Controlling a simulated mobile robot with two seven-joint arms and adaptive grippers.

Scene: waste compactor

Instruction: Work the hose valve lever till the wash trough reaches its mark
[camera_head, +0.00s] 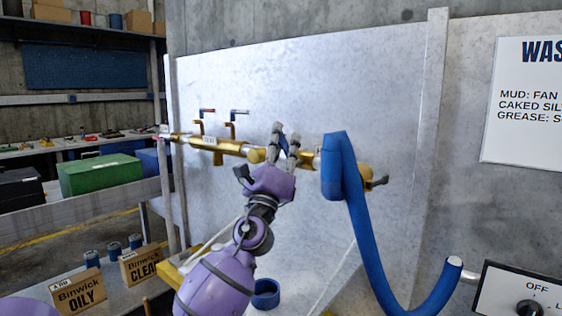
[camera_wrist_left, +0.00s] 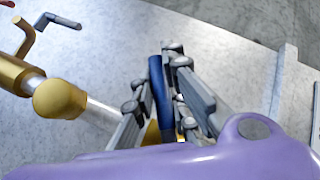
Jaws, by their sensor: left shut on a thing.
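A brass pipe (camera_head: 230,147) with valves runs along the grey wall panel. My left gripper (camera_head: 286,136) reaches up to it from below, and its fingers are shut on a blue lever (camera_wrist_left: 160,97). In the left wrist view the lever stands between the fingers of the left gripper (camera_wrist_left: 172,92). A blue hose (camera_head: 371,245) hangs over the right part of the pipe, loops down and ends in a pale tip at lower right. I cannot make out the wash trough, its water level or its mark. My right gripper is not in view.
A blue ring-shaped piece (camera_head: 265,293) lies below.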

